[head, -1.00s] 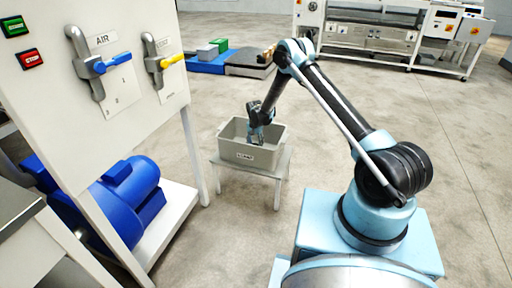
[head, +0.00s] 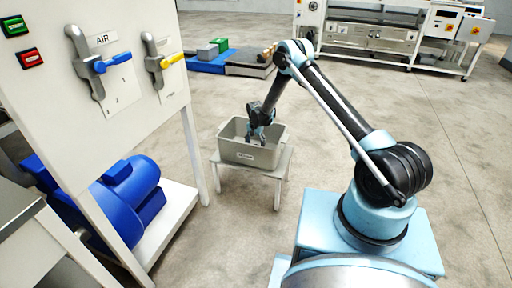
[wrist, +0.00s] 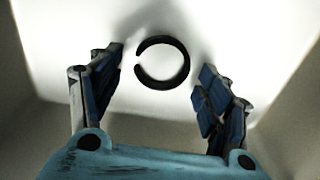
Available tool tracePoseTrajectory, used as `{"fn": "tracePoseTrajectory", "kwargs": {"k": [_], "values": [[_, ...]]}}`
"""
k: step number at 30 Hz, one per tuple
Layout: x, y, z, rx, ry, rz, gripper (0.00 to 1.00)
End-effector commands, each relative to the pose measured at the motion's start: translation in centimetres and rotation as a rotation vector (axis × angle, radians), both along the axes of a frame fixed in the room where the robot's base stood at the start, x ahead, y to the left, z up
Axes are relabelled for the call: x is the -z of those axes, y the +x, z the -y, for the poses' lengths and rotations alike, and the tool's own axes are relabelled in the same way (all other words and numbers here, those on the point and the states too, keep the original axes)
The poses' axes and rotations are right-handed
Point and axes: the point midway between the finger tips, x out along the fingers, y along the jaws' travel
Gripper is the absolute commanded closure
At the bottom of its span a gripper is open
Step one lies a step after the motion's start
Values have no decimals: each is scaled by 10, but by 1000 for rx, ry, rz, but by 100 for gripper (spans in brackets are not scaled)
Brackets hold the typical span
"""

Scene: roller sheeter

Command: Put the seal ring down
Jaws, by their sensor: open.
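The seal ring (wrist: 184,72) is a dark ring with a small gap at its left. In the wrist view it lies on the pale floor of the bin, between and beyond my fingertips, and neither finger appears to touch it. My gripper (wrist: 160,90) has its two blue-padded fingers spread wide. In the head view my gripper (head: 257,134) reaches down into the grey bin (head: 248,154). The ring cannot be seen there behind the bin wall.
The bin stands on a small white table (head: 283,170). Left of it is a white panel (head: 125,115) with AIR levers, above a blue motor (head: 125,200). A blue pallet (head: 207,63) with boxes lies behind. Concrete floor is clear around the table's right side.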

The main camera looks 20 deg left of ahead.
Motion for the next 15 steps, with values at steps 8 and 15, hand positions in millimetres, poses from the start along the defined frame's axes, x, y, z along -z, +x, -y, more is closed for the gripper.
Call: {"fn": "tracePoseTrajectory", "kwargs": {"k": [8, 15], "values": [[-40, 0, 0, 0, 0, 0, 30], [-81, 0, 0, 0, 0, 0, 30]]}}
